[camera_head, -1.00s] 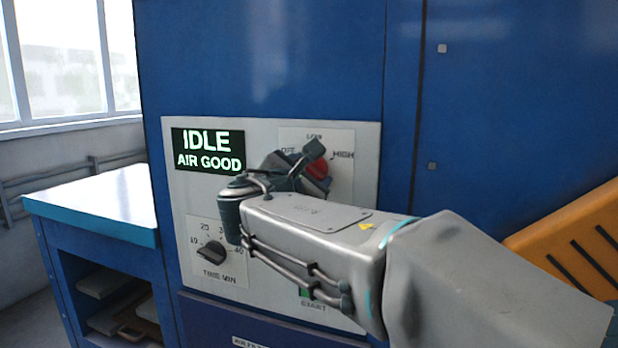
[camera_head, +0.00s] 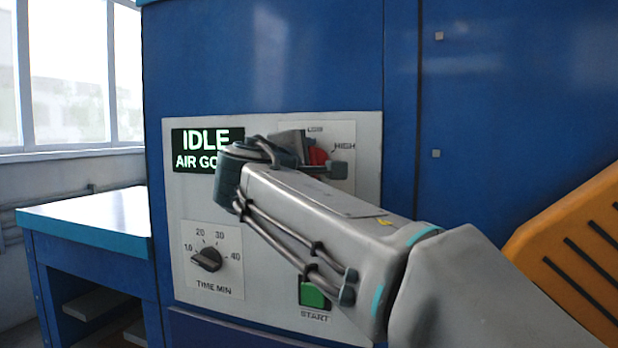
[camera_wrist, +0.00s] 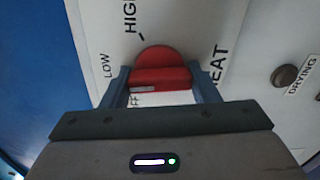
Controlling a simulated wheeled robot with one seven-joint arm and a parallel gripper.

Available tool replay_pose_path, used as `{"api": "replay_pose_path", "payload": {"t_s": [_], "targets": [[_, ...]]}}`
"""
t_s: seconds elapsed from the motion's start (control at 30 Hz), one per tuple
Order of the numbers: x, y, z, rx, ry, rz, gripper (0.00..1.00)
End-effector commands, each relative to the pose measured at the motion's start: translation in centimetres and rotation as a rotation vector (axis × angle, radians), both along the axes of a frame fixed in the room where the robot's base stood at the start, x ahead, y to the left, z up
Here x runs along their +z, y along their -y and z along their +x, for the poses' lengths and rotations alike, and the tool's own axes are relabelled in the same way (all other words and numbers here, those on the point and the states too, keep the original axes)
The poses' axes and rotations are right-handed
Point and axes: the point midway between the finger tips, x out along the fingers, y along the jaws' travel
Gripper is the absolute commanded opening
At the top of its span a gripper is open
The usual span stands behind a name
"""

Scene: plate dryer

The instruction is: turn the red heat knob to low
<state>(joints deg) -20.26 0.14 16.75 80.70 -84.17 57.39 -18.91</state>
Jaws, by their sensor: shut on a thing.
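The red heat knob (camera_head: 317,156) is on the pale control panel, partly hidden by my gripper in the head view. A pale mark sits at the bar's left end, on the side between the LOW label (camera_wrist: 107,65) and the partly hidden OFF label. My gripper (camera_wrist: 160,80) is shut on the knob's bar, one finger at each end. In the head view my gripper (camera_head: 318,157) is turned, with one finger upper left and the other lower right of the knob.
A black time knob (camera_head: 207,259) is at the lower left and a green start button (camera_head: 312,295) is below my arm. A blue-edged table (camera_head: 90,220) is at left; an orange slotted part (camera_head: 575,250) is at right.

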Motion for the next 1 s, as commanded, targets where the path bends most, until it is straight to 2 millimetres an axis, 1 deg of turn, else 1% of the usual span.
{"api": "replay_pose_path", "payload": {"t_s": [0.03,0.33,0.83,0.87,0.9,0.93,1.0], "targets": [[-0.37,-0.01,0.03,0.0,0.006,0.023,0.32],[-0.13,0.0,0.0,-0.001,0.041,0.117,0.32],[-0.06,0.01,0.01,-0.002,0.046,0.133,0.32],[-0.06,0.01,0.01,-0.002,0.046,0.133,0.57],[-0.06,0.01,0.0,-0.002,0.045,0.133,0.68],[-0.05,0.01,0.0,-0.002,0.045,0.133,0.76],[-0.04,0.01,0.01,-0.001,0.046,0.132,0.76]]}}
